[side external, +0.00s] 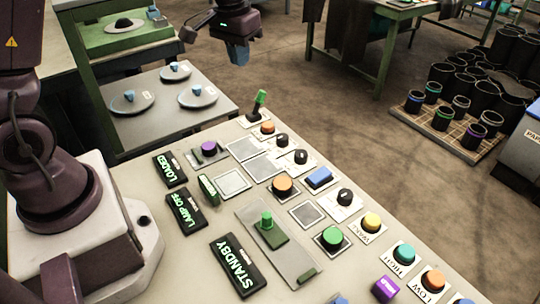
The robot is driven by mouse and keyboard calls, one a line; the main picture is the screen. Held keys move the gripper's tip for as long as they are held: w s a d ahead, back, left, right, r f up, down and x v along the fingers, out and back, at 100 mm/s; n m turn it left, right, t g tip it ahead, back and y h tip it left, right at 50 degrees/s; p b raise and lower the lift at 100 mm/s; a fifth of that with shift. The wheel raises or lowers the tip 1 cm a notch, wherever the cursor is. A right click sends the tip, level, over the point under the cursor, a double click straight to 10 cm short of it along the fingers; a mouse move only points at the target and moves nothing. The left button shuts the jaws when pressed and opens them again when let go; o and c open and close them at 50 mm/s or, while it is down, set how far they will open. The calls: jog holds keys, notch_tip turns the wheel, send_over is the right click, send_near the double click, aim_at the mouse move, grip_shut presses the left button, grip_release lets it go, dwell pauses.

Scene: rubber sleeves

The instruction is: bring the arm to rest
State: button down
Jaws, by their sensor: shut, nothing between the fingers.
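My gripper (238,60) is at the top middle of the side external view, pointing down. It is shut and empty, held in the air beyond the far end of the control panel (165,235), touching nothing. Lit signs on the panel read "STANDBY" (237,265), "LAMP OFF" (186,209) and "LOADED" (170,169). A green slide handle (268,228) stands on a metal plate. A green-tipped lever (260,103) stands at the panel's far corner, leaning slightly.
Several coloured buttons and black knobs rise from the panel, including an orange button (283,185) and a green button (332,238). A grey side table (150,128) holds grey discs. Black sleeves stand on a pallet (448,138) at right. The floor between is clear.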

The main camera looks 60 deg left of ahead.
jog(key=s+d+r+m+t, duration=0.1)
jog(key=s+d+r+t, duration=0.1)
jog(key=s+d+r, duration=0.3)
jog(key=s+d+r+m+t, duration=0.2)
jog(key=s+d+r, duration=0.3)
jog(key=s, duration=0.9)
jog(key=shift+s+r, duration=0.15)
jog(key=shift+s, duration=0.15)
